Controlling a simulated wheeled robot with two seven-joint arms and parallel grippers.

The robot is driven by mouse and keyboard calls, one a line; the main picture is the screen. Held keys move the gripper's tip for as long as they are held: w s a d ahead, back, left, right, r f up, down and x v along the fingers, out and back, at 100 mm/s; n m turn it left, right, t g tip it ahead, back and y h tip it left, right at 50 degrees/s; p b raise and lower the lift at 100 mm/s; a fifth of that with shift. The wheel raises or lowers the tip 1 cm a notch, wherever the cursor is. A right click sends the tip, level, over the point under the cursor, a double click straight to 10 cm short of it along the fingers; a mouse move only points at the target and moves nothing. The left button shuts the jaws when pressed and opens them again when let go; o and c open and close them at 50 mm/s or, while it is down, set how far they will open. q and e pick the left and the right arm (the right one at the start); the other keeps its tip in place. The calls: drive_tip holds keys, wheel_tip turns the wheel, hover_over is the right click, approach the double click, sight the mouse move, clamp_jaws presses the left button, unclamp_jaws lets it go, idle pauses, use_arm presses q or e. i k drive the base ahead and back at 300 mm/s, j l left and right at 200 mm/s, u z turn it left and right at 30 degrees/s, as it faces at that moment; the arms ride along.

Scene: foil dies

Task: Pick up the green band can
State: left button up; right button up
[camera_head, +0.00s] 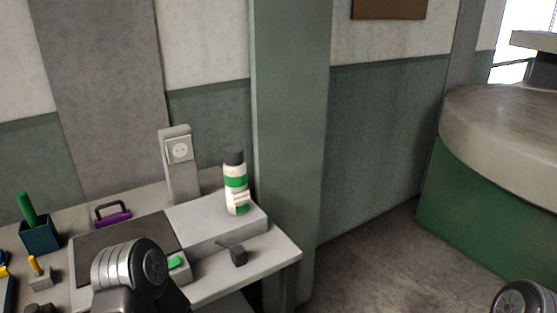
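The green band can (236,177) is a white cylinder with green bands and a dark cap. It stands upright on a raised white block (213,225) at the right part of the table. A part of my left arm shows at the bottom, in front of and to the left of the can, apart from it. A part of my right arm shows at the bottom right corner, far from the can. The fingers of both grippers are out of view.
A socket post (181,165) stands left of the can. A small dark block (238,256) with a lever lies near the front edge. A green column (290,130) rises behind right.

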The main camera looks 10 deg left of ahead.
sight(236, 179)
drive_tip(key=i+l, duration=1.1)
drive_tip(key=i+j+u, duration=0.05)
